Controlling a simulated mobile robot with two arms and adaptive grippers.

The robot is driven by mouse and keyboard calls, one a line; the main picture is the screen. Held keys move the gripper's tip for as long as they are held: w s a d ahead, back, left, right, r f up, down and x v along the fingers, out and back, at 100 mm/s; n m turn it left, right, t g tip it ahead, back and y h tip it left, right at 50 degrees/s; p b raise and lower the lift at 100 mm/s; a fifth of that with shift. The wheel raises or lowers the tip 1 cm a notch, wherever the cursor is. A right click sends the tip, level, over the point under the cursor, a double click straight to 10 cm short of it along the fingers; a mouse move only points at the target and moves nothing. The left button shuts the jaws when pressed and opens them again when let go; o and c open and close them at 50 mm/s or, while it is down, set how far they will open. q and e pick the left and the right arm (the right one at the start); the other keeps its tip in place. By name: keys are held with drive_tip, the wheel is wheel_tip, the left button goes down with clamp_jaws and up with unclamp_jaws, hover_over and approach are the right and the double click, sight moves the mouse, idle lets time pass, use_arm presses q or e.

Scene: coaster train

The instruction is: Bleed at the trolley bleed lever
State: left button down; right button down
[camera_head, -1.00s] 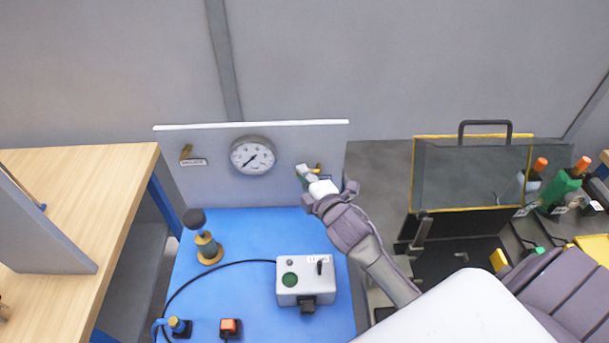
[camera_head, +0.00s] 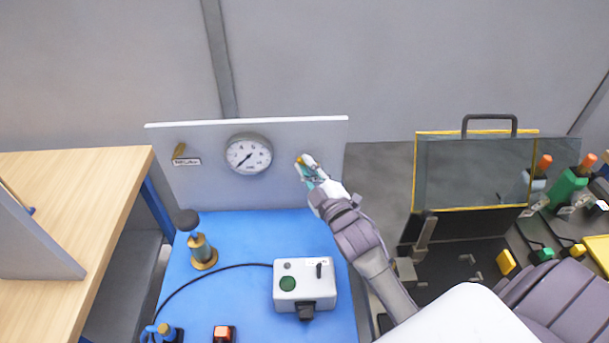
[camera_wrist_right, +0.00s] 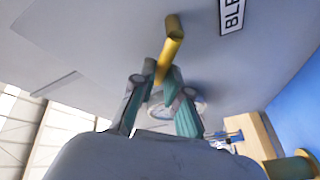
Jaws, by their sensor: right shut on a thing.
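The brass bleed lever (camera_head: 300,160) sits at the right side of the upright grey panel (camera_head: 215,190). My right gripper (camera_head: 309,167) is at the lever, its teal fingers shut on it. In the right wrist view the lever (camera_wrist_right: 173,45) runs down between the fingertips (camera_wrist_right: 162,76), and its lower end is hidden there. A label (camera_wrist_right: 232,14) beside it reads "BLE", the rest cut off. The round gauge (camera_head: 248,154) is in the middle of the panel, its needle pointing to the lower left. My left gripper is not in view.
On the blue top (camera_head: 235,232) stand a grey control box (camera_head: 304,285) and a brass fitting with a dark knob (camera_head: 203,252). A wooden table (camera_head: 95,190) stands at the left.

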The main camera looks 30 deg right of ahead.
drive_tip(key=m+b, duration=0.1)
drive_tip(key=m, duration=0.1)
drive_tip(key=d+m+t+h+b, duration=0.1)
drive_tip(key=m, duration=0.1)
drive_tip(key=m+t+h, duration=0.1)
drive_tip(key=m, duration=0.1)
drive_tip(key=shift+s+d+r+b, duration=0.2)
drive_tip(key=shift+s+r+b, duration=0.1)
drive_tip(key=shift+s+b, duration=0.1)
drive_tip(key=shift+s+d+r+m+t+h+b, duration=0.1)
drive_tip(key=shift+d+m+h+b, duration=0.3)
drive_tip(key=shift+m, duration=0.65)
drive_tip(key=shift+s+d+r+m+t+h+b, duration=0.15)
drive_tip(key=shift+m+h, duration=0.45)
drive_tip(key=shift+m, duration=0.5)
drive_tip(key=shift+d+f+m+t+h+b, duration=0.2)
drive_tip(key=shift+m+h, duration=0.3)
drive_tip(key=shift+m, duration=0.55)
drive_tip(key=shift+r, duration=0.15)
drive_tip(key=c, duration=1.2)
unclamp_jaws()
